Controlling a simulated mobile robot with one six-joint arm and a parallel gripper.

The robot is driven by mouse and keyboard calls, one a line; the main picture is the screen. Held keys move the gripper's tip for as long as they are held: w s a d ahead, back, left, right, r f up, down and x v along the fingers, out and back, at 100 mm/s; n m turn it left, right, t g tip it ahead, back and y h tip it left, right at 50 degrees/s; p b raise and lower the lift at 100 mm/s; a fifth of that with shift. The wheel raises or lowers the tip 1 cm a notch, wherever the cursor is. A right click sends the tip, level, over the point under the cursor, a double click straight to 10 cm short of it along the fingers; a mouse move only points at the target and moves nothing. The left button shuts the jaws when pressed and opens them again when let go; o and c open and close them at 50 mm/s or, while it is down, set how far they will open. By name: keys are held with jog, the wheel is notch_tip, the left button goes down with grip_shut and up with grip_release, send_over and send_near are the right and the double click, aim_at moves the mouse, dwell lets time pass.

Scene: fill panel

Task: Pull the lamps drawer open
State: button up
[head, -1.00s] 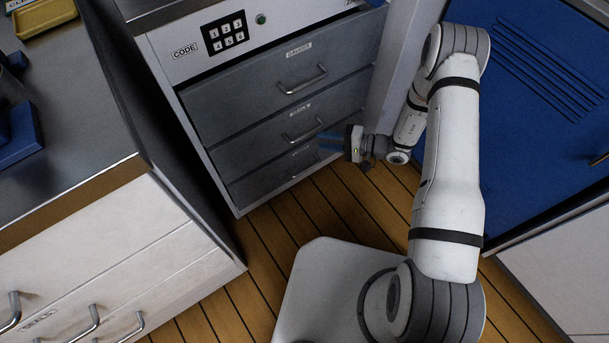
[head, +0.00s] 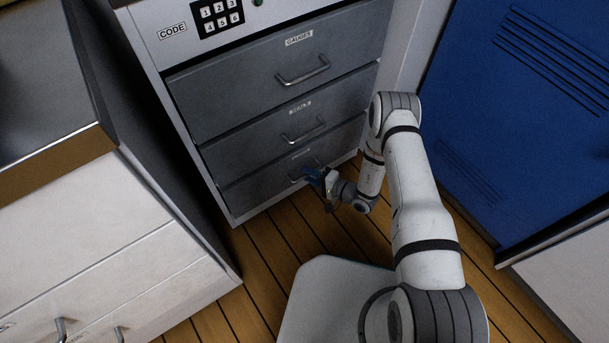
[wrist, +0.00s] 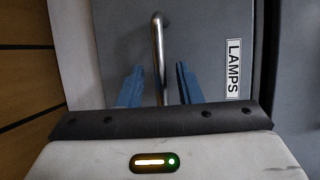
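The lamps drawer (head: 262,178) is the bottom grey drawer of the cabinet, and it looks shut. Its LAMPS label (wrist: 233,68) reads clearly in the wrist view, turned sideways. Its metal bar handle (wrist: 158,50) runs between the two blue fingers of my gripper (wrist: 158,88). The fingers stand apart with a gap on each side of the bar, so the gripper is open. In the head view my gripper (head: 314,177) is at the bottom drawer's front, covering part of the handle (head: 297,172).
The gauges drawer (head: 235,90) and a middle drawer (head: 250,142) are above, both shut, with bar handles. A keypad (head: 218,16) tops the cabinet. A white drawer unit (head: 90,230) stands left and a blue locker (head: 520,110) right. Wooden floor (head: 270,240) lies in front.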

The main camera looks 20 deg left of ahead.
jog(key=shift+w+a, duration=0.15)
jog(key=shift+a, duration=0.35)
jog(key=shift+c, duration=0.3)
grip_shut()
